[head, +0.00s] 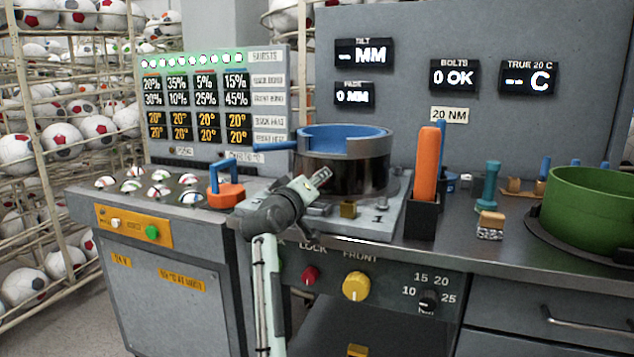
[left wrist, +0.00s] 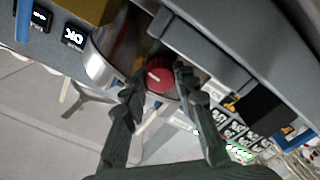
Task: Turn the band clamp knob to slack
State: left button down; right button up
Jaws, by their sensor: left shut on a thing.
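A round red knob (left wrist: 160,80) with a short white pointer mark shows in the left wrist view, between the two fingers of my left gripper (left wrist: 159,75). The fingers lie on either side of it, shut on it. In the head view my left gripper (head: 316,184) is at the front of the dark press drum (head: 365,178) with the blue ring (head: 340,132) on top. The gripper hides most of the knob there, and I cannot read its scale or a slack mark. My right gripper is in neither view.
The front panel below has a small red lock knob (head: 310,275), a yellow knob (head: 356,287) and a black dial (head: 428,300). An orange-handled tool in a black holder (head: 422,217) stands right of the press. A green ring (head: 592,205) is at far right.

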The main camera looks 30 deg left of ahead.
pick_arm(q)
jog(key=shift+n, duration=0.5)
jog(key=c, duration=1.2)
grip_release()
jog(key=v, duration=0.7)
jog(key=shift+s, duration=0.25)
